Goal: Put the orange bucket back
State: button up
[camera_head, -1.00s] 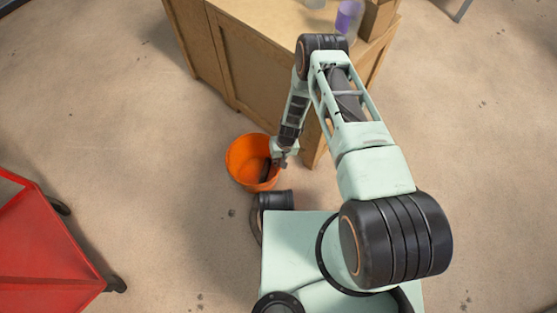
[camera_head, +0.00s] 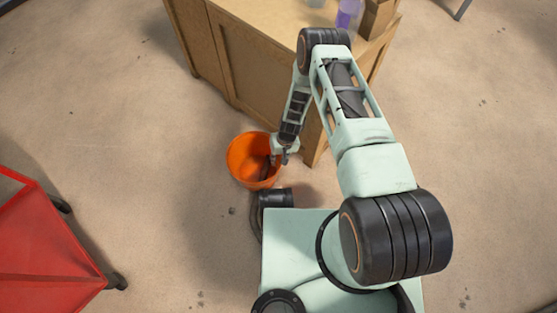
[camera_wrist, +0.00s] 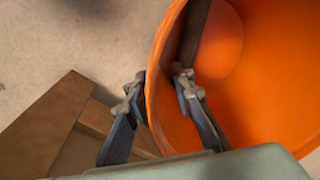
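The orange bucket (camera_head: 238,169) stands beside the wooden cabinet in the head view, its mouth facing up. It also fills much of the wrist view (camera_wrist: 285,75). My gripper (camera_wrist: 160,82) reaches down at the bucket's rim on the cabinet side. One finger is outside the wall and the other is inside. A gap shows between the fingers with the wall in it; the outer finger looks close to or touching the rim, and the inner one looks apart from it. A dark strip (camera_wrist: 195,28) shows inside the bucket; I cannot tell what it is.
The wooden cabinet (camera_head: 230,65) stands right behind the bucket, with a purple-labelled bottle (camera_head: 348,16) and a cardboard box (camera_head: 378,18) on top. A red cart (camera_head: 45,245) is at the lower left. Floor to the bucket's left is clear.

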notch_tip(320, 180, up, 11)
jog(key=d+p, duration=0.1)
jog(key=p, duration=0.2)
jog(key=shift+w+d+p, duration=0.15)
jog(key=shift+d+p, duration=0.05)
jog(key=shift+p, duration=0.1)
